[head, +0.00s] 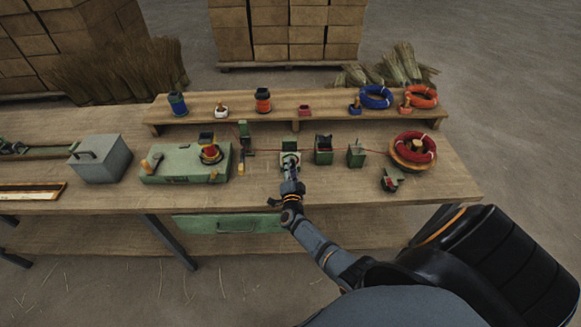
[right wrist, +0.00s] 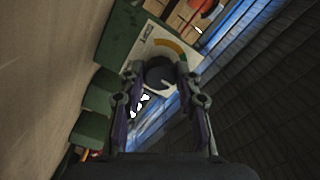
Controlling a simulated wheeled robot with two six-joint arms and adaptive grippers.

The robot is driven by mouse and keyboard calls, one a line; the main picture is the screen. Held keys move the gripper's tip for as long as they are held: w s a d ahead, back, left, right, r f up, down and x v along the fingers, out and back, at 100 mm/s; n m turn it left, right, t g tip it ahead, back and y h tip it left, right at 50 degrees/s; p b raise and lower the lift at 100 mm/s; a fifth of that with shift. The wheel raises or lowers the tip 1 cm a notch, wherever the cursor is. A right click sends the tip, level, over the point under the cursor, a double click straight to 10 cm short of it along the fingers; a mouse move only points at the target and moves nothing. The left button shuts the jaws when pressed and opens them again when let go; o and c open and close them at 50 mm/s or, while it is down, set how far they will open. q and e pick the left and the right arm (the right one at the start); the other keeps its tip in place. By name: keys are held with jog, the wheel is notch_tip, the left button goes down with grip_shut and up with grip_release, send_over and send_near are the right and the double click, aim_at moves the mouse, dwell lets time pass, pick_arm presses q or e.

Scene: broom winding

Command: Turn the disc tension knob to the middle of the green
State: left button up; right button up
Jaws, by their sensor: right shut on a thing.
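The disc tension unit (head: 289,159) is a small green block with a pale face, standing mid-bench on the red line. In the right wrist view its white dial plate (right wrist: 157,47) carries a coloured arc; a yellow-orange part shows, and I cannot make out the green clearly. The dark round knob (right wrist: 160,74) sits in front of the plate, with a pale mark near its lower edge. My right gripper (head: 290,172) reaches the unit from the front; in the wrist view its fingers (right wrist: 159,83) are shut on the knob, one each side. My left gripper is not in view.
Green blocks (head: 323,150) stand close right of the unit along the red line, which runs to a red coil (head: 415,147). A green machine (head: 185,163) and grey box (head: 101,158) are left. A raised shelf (head: 220,117) with spools runs behind. The bench front is mostly clear.

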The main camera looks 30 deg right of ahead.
dwell(0.4)
jog(key=o, duration=1.2)
jog(key=shift+c, duration=0.2)
jog(key=v, duration=1.2)
